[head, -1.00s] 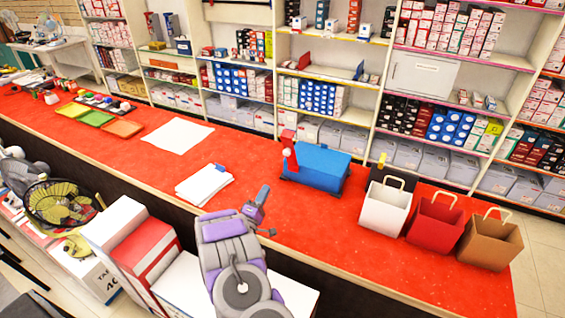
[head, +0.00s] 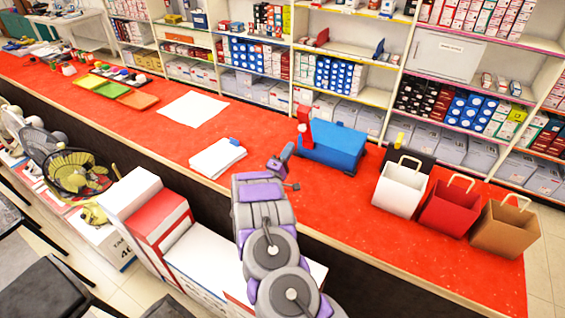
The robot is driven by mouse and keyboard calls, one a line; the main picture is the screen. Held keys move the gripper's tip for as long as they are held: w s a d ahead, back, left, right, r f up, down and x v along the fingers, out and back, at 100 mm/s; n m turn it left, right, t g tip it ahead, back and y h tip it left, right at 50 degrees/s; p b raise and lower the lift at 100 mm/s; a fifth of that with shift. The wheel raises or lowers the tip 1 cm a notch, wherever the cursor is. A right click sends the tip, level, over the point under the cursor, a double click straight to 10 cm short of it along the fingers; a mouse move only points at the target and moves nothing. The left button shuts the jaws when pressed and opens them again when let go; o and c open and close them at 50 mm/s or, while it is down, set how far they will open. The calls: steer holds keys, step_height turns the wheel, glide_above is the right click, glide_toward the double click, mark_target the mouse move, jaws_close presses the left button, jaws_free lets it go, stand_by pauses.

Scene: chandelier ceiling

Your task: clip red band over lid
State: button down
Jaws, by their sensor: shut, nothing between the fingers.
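A blue box with a closed-looking blue top (head: 338,142) stands on the red counter (head: 335,215), right of the picture's middle. A red upright piece (head: 303,124), likely the red band, stands at the box's left end, with a small pale round spot on it. I cannot tell how it is joined to the box. My gripper (head: 288,165) is small and grey-purple, shut and empty. In the picture it is in front of the box and a little to its left, apart from it. Its fingertips are too small to see clearly.
A white bag (head: 399,190), a red bag (head: 448,208) and a brown bag (head: 506,228) stand right of the box. A white paper stack (head: 217,159) lies to the left. Cartons (head: 160,215) stand before the counter; stocked shelves (head: 340,75) rise behind it.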

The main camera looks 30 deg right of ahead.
mark_target(300, 130)
steer(key=b+x, duration=0.1)
steer(key=x, duration=0.5)
steer(key=shift+d, duration=0.1)
steer(key=shift+r, duration=0.15)
